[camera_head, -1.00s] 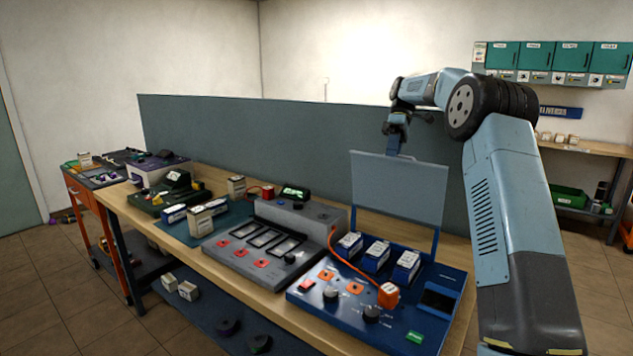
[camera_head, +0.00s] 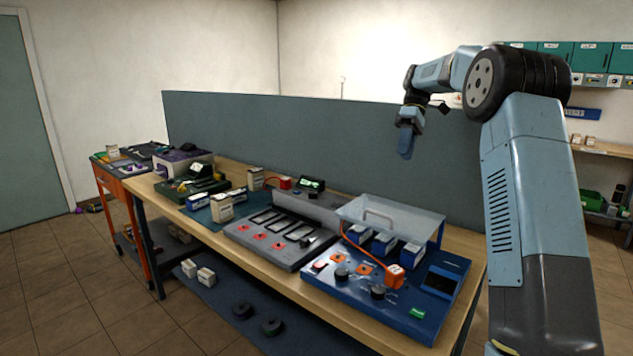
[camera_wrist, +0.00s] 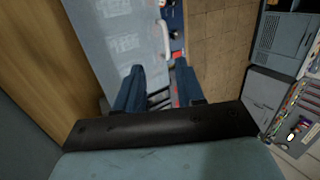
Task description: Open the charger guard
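The charger guard (camera_head: 400,217) is a clear, greyish panel with a pale handle (camera_head: 376,216). It lies lowered, close to flat, over the battery packs (camera_head: 384,243) of the blue charger (camera_head: 405,318). My gripper (camera_head: 405,154) is in the air behind and above the guard, apart from it, with its blue fingers pointing down. In the wrist view, my two fingers (camera_wrist: 160,88) stand apart with nothing between them. The guard (camera_wrist: 118,40) and its handle (camera_wrist: 166,42) show beyond the fingertips there.
A grey charger unit (camera_head: 262,240) stands left of the blue charger, and an orange cable with an orange plug (camera_head: 394,276) lies across the blue one. A tall grey partition (camera_head: 250,130) runs behind the bench. The air above the guard is clear.

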